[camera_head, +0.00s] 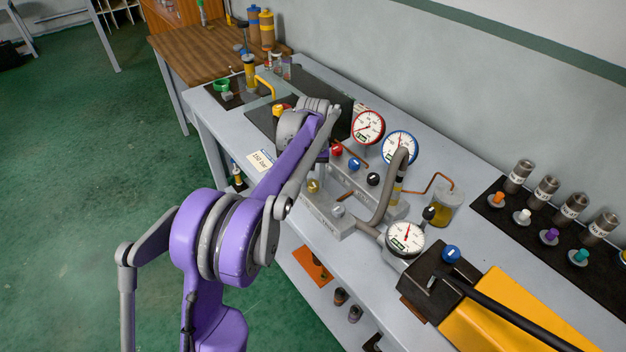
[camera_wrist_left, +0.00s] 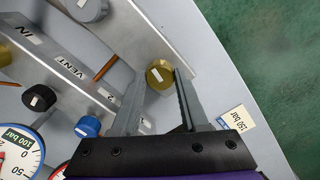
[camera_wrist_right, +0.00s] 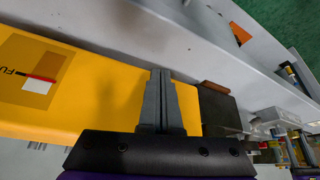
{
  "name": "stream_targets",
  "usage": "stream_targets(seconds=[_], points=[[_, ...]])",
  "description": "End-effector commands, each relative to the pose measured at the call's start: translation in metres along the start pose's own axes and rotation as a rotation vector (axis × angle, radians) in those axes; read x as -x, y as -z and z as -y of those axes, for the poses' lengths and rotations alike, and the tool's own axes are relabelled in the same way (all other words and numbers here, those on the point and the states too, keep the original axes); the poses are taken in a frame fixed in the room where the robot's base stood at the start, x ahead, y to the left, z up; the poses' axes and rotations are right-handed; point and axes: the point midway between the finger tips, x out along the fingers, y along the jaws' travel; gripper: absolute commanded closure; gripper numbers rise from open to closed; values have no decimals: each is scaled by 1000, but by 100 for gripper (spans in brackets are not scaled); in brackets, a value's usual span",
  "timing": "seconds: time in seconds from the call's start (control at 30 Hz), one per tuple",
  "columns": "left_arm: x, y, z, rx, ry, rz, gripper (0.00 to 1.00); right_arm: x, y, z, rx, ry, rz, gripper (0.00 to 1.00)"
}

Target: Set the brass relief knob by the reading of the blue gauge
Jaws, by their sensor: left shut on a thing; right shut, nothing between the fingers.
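The brass relief knob (camera_wrist_left: 160,74) sits on the grey valve block near its edge; it also shows in the head view (camera_head: 313,187). My left gripper (camera_wrist_left: 160,80) has its two fingers on either side of the knob, shut on it. The blue gauge (camera_head: 400,147) has a blue rim and a white dial, with its needle pointing roughly upward; the exact reading is too small to tell. Part of its dial, marked 100 bar, shows in the left wrist view (camera_wrist_left: 20,155). My right gripper (camera_wrist_right: 160,75) is shut and empty, in front of the yellow pump body (camera_wrist_right: 95,100).
A card reading 150 bar (camera_head: 262,161) lies on the bench. A red gauge (camera_head: 368,127), another white gauge (camera_head: 405,238) and a bent grey pipe (camera_head: 389,195) stand near the block. Red, black and blue knobs sit close by. A black mat (camera_head: 550,215) holds labelled cylinders.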

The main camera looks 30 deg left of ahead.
Motion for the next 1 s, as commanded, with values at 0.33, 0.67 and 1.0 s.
stream_targets(seconds=[0.33, 0.67, 1.0], points=[[0, 0, 0, 249, 0, 0, 100, -1, -1, 0, 0, 0, 1, 100], [0, 0, 0, 359, 0, -1, 100, -2, -2, 0, 0, 0, 1, 100], [0, 0, 0, 375, 0, -1, 100, -2, -2, 0, 0, 0, 1, 100]])
